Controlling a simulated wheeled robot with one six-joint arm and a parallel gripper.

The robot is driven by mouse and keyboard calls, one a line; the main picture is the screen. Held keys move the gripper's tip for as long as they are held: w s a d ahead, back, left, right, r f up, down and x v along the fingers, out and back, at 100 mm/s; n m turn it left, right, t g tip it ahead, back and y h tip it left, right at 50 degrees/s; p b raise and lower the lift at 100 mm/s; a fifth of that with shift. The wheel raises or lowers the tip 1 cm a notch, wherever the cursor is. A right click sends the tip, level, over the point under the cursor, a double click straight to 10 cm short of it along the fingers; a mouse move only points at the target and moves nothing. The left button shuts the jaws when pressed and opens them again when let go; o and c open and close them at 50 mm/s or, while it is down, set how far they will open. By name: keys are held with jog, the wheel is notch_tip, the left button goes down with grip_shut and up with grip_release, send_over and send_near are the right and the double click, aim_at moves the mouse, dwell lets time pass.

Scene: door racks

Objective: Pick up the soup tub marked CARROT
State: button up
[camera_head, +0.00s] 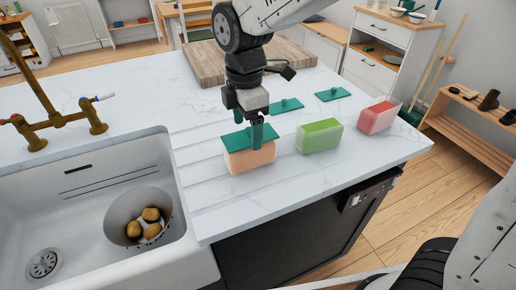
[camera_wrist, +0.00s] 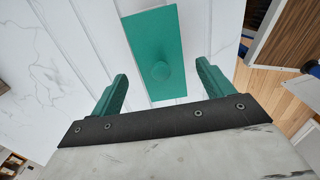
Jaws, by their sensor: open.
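An orange tub (camera_head: 250,159) stands on the white counter beside the sink with a teal lid (camera_head: 233,141) on top. No marking on it can be read. My gripper (camera_head: 247,126) is right over this tub, pointing down, with its teal fingers apart. I cannot tell whether the fingers touch the lid. A green tub (camera_head: 319,137) and a red tub (camera_head: 377,118) stand to the right without lids on.
Two loose teal lids, one nearer (camera_head: 287,105) and one farther right (camera_head: 333,94), lie behind the tubs. A wooden board (camera_head: 205,66) is at the back. The sink (camera_head: 50,215), holding a bowl of brownish round items (camera_head: 113,213), and a brass tap (camera_head: 57,121) are at left.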

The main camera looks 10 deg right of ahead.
aim_at(250, 143)
jog(key=f, duration=0.5)
jog(key=shift+w+d+f, duration=0.1)
jog(key=shift+d+f, duration=0.2)
jog(key=shift+f, duration=0.05)
jog(key=c, duration=1)
